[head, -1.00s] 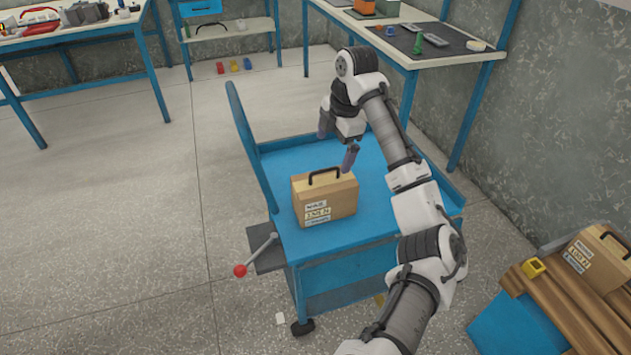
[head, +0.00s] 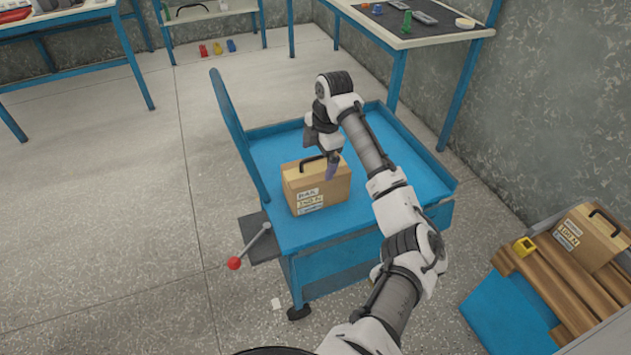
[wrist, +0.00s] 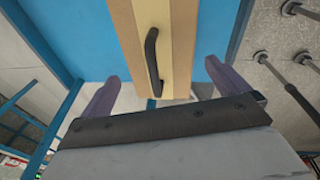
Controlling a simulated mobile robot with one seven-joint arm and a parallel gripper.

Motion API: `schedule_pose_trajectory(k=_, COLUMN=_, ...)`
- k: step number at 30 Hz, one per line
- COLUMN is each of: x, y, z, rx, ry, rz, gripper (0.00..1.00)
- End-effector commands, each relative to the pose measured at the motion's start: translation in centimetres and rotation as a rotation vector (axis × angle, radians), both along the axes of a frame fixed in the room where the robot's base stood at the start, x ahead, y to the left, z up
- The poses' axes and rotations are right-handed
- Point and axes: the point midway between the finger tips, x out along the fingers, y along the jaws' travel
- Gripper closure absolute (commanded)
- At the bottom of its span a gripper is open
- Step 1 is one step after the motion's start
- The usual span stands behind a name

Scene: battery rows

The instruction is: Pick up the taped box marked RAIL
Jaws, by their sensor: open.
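A brown taped box (head: 316,190) with a black top handle stands upright on the blue cart (head: 380,190). Its front labels are too small for me to read surely, so I cannot tell whether it says RAIL. My gripper (head: 322,165) is just above the back of this box. In the wrist view my gripper (wrist: 158,95) is open, its two purple fingers on either side of the box (wrist: 178,20) with the handle (wrist: 152,60) between them, and nothing is gripped. A second, similar box (head: 590,238) with a black handle sits at the right on wooden boards.
The cart has a raised blue bar (head: 238,135) at left and a red-knobbed lever (head: 234,263) at its front left. A workbench (head: 400,38) stands behind. The cart top right of the box is clear.

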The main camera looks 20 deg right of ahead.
Motion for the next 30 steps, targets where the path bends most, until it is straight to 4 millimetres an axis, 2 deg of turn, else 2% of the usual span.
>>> schedule_pose_trajectory(k=7, x=0.4, y=0.5, z=-3.3, rx=0.0, ry=0.002, rz=-0.001, gripper=0.0)
schedule_pose_trajectory(k=16, x=0.5, y=0.5, z=-3.7, rx=0.0, ry=0.001, rz=-0.001, gripper=0.01)
schedule_pose_trajectory(k=30, x=0.5, y=0.5, z=-3.7, rx=0.0, ry=0.002, rz=0.0, gripper=0.63)
